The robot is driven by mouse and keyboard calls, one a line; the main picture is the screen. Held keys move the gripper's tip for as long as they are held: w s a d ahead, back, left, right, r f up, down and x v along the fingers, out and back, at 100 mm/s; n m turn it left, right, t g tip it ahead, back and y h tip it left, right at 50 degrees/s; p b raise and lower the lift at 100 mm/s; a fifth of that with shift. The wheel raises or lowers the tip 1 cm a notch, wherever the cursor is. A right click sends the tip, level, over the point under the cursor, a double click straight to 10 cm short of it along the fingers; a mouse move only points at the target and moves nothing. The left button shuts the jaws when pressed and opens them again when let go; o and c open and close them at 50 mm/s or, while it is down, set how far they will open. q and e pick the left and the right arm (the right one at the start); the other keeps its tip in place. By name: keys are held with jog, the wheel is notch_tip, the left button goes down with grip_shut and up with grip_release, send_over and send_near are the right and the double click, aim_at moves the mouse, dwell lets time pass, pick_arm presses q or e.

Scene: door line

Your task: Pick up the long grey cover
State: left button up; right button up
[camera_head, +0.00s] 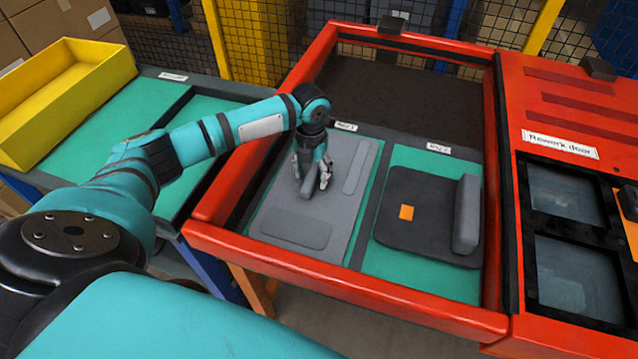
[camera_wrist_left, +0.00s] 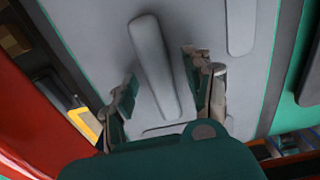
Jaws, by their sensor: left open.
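The long grey cover (camera_head: 308,190) lies on the light grey door panel (camera_head: 268,208) in the left bay, mostly hidden under my left gripper in the head view. In the left wrist view the cover (camera_wrist_left: 153,55) is a rounded bar, slightly tilted, running between the fingers. My left gripper (camera_head: 313,178) points down over the panel. Its fingers (camera_wrist_left: 164,75) are open, one on each side of the cover, with visible gaps. Whether the fingertips reach down to the panel, I cannot tell. My right gripper is not in view.
A red frame (camera_head: 240,262) surrounds both bays. The rework door (camera_head: 565,148) is at the right. A yellow bin (camera_head: 65,100) stands at the left.

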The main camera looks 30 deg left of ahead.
pick_arm(q)
jog(key=shift+f, duration=0.4)
dwell(0.6)
grip_shut()
